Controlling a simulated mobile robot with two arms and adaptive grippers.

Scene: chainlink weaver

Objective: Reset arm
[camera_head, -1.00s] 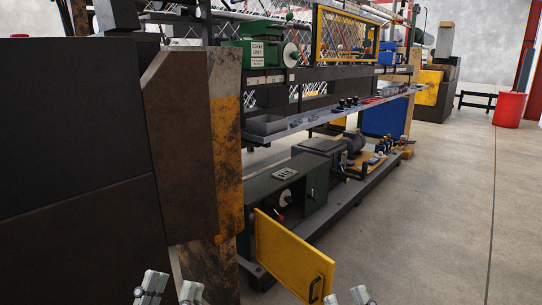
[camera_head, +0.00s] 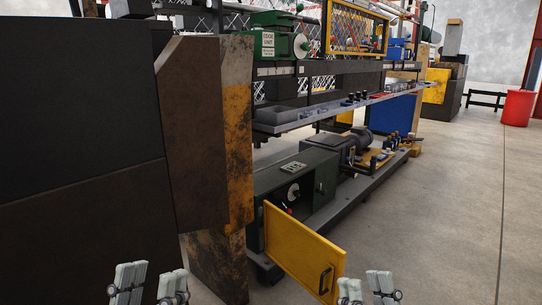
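My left gripper (camera_head: 150,284) shows at the bottom left of the head view. Its two pale fingers point up and stand apart, with nothing between them. My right gripper (camera_head: 366,286) shows at the bottom, right of centre. Its two fingers are also apart and empty. Only the finger ends of both grippers are in view; the arms behind them are cut off by the lower edge. Neither gripper visibly touches anything.
A yellow door (camera_head: 300,250) with a black handle stands open on a dark green cabinet (camera_head: 292,190), just beyond my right gripper. A large dark machine (camera_head: 80,150) and a worn yellow-brown post (camera_head: 237,150) fill the left. Open concrete floor (camera_head: 450,220) lies at the right.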

